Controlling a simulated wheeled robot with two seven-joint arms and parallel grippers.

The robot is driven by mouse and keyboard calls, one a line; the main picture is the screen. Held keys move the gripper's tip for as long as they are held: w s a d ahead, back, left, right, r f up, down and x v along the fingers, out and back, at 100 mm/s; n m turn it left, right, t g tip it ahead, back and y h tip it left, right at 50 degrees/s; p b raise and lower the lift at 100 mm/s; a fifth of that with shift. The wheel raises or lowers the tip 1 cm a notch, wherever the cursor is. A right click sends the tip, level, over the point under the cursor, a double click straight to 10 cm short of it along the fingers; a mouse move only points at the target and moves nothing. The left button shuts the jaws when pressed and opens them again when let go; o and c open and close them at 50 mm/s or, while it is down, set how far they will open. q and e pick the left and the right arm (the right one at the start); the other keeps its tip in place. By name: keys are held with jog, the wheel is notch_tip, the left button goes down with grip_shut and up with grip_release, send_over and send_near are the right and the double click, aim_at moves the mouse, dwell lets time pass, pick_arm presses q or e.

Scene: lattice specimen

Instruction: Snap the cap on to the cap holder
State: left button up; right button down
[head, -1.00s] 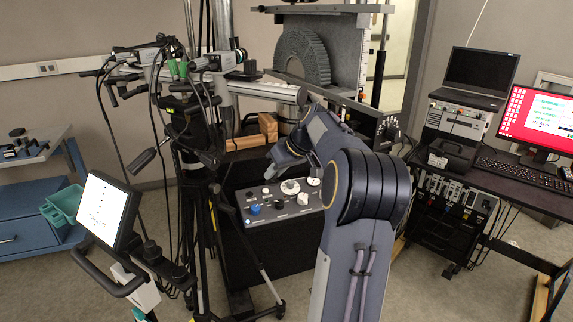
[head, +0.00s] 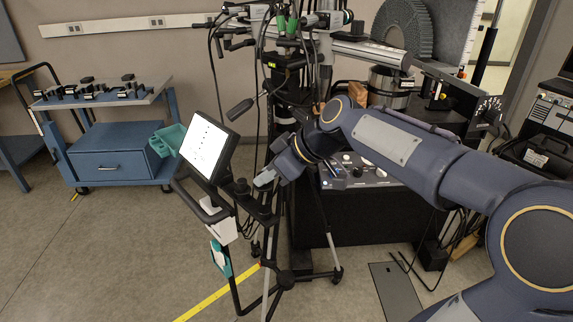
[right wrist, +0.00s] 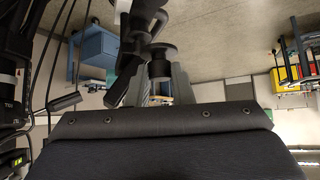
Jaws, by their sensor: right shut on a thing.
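My right gripper (head: 265,180) reaches in from the right to the stand beside the tilted white screen. Its pale fingertips are close to the stand's black knobs (head: 241,187); I cannot tell if they touch. In the right wrist view the gripper (right wrist: 160,85) is shut on a small dark round piece (right wrist: 162,60), likely the cap, partly hidden between the fingers. Black stand parts (right wrist: 146,12) show just beyond it. I cannot pick out the cap holder for certain. My left gripper is not in view.
The white screen (head: 208,146) on its stand is just left of the gripper. Tripod legs and hanging cables crowd the middle. A control panel (head: 352,172) lies under my right arm. A blue cart (head: 112,150) stands at the left. The floor at lower left is clear.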

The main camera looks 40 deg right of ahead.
jog(key=shift+f+b, duration=1.75)
jog(key=shift+f, duration=0.85)
jog(key=c, duration=1.8)
grip_release()
grip_shut()
jog(key=shift+b, duration=0.3)
